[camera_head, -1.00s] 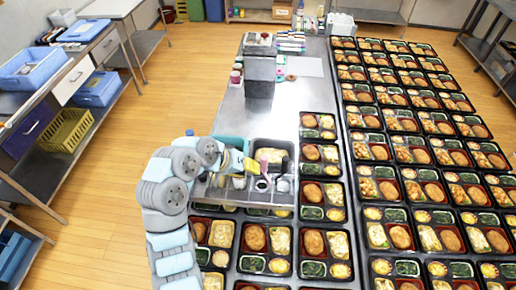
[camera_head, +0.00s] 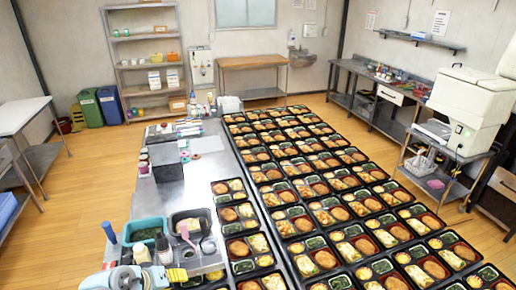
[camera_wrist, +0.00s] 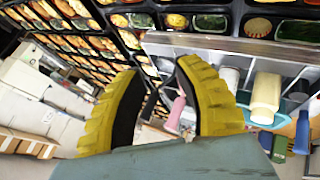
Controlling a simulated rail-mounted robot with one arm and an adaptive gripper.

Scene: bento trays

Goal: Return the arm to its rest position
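My gripper (camera_wrist: 157,70) shows in the wrist view with two yellow, ribbed fingers and black inner pads. The fingertips are apart and nothing is held between them. A pink-handled utensil (camera_wrist: 175,112) is seen beyond the gap, not gripped. In the head view, part of my arm (camera_head: 125,279) shows at the lower left edge, low over the near end of the steel counter.
The steel counter (camera_head: 197,172) carries a teal tub (camera_head: 146,225), a dark pan (camera_head: 206,218), bottles and a grey block (camera_head: 166,160). Many filled bento trays (camera_head: 330,212) cover the surface on the right. The wooden floor (camera_head: 100,165) at the left is clear.

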